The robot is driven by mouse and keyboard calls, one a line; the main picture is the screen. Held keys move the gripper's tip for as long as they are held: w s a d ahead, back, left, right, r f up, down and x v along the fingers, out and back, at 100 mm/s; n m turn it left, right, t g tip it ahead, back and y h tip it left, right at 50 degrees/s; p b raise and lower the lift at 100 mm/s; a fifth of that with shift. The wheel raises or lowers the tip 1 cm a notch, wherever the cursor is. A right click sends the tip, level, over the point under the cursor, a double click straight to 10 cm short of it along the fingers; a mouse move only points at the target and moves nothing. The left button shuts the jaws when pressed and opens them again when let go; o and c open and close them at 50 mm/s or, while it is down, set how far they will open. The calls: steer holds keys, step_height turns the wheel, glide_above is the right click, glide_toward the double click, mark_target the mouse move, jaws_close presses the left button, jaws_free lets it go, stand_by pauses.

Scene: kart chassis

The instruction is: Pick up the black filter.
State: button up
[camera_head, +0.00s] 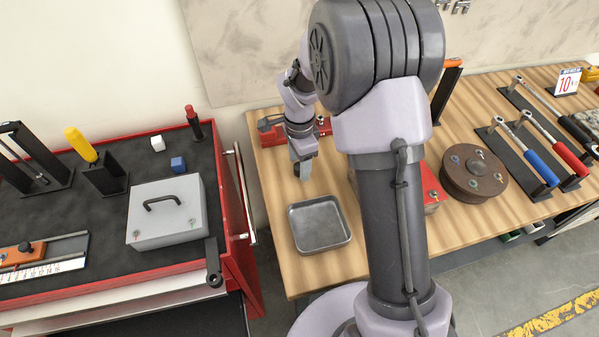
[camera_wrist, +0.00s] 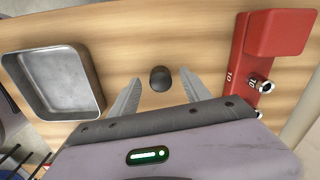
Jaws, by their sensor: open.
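The black filter (camera_wrist: 159,78) is a small dark cylinder on the wooden bench, in the middle of the wrist view. My gripper (camera_wrist: 160,84) is open, with one finger to each side of the filter and visible space between each finger and it. I cannot tell from this view how far above the bench the fingertips are. In the head view my gripper (camera_head: 304,171) points down over the bench's left part, just behind the metal tray. The filter cannot be made out there.
A square metal tray (camera_head: 320,247) stands close in front of my gripper and shows at left in the wrist view (camera_wrist: 96,86). A red fixture (camera_wrist: 249,66) with metal studs is at right there. A brown disc (camera_head: 473,196) stands farther right on the bench (camera_head: 305,273).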

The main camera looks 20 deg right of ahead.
steer(key=shift+f, duration=0.15)
jaws_close()
